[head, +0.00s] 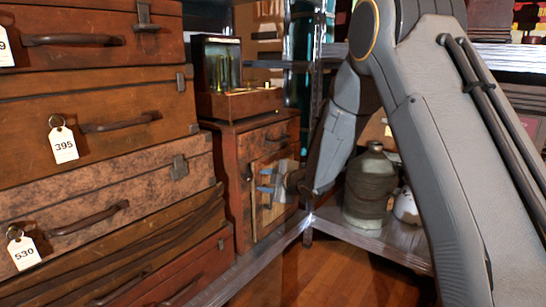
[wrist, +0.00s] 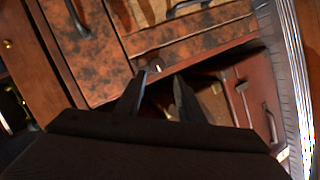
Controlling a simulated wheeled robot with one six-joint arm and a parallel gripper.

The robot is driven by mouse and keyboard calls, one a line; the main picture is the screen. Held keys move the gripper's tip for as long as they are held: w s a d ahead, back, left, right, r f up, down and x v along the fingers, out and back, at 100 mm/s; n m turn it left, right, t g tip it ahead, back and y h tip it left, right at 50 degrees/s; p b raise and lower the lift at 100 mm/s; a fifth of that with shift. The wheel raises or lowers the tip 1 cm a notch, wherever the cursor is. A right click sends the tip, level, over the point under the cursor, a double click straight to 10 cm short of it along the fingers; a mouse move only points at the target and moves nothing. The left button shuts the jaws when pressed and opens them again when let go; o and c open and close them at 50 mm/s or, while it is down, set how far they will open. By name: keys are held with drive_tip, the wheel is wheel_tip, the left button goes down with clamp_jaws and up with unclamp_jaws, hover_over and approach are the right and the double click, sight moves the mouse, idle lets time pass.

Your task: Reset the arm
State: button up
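My gripper (head: 264,181) is in front of the cabinet's front face (head: 243,190). In the wrist view my gripper (wrist: 159,78) shows two dark fingers standing apart with nothing between them. Brown wooden panels with dark handles (wrist: 187,8) lie beyond the fingertips. I cannot tell whether the fingers touch the cabinet.
Stacked brown suitcases (head: 95,105) with paper tags fill the left. An open box (head: 240,102) sits on the cabinet. A grey-green jug (head: 370,190) stands on a low shelf (head: 375,238) behind my arm. Wooden floor (head: 335,275) is clear at the bottom.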

drive_tip(key=s+d+m+g+h, duration=0.25)
drive_tip(key=s+m+g, duration=0.2)
drive_tip(key=s, duration=1.25)
drive_tip(key=s+d+m+g+h, duration=0.25)
drive_tip(key=s+m, duration=0.25)
drive_tip(key=s, duration=1.1)
drive_tip(key=s+d+m+g+h, duration=0.1)
drive_tip(key=s+m+g+h, duration=0.3)
drive_tip(key=s, duration=1.3)
drive_tip(key=d+r+m+p, duration=0.6)
drive_tip(key=d+r+p, duration=1)
drive_tip(key=r+p, duration=0.4)
drive_tip(key=p, duration=0.4)
drive_tip(key=shift+s+r+m+y+p, duration=0.15)
drive_tip(key=shift+r+m+y+p, duration=0.1)
drive_tip(key=shift+m+y+p, duration=0.15)
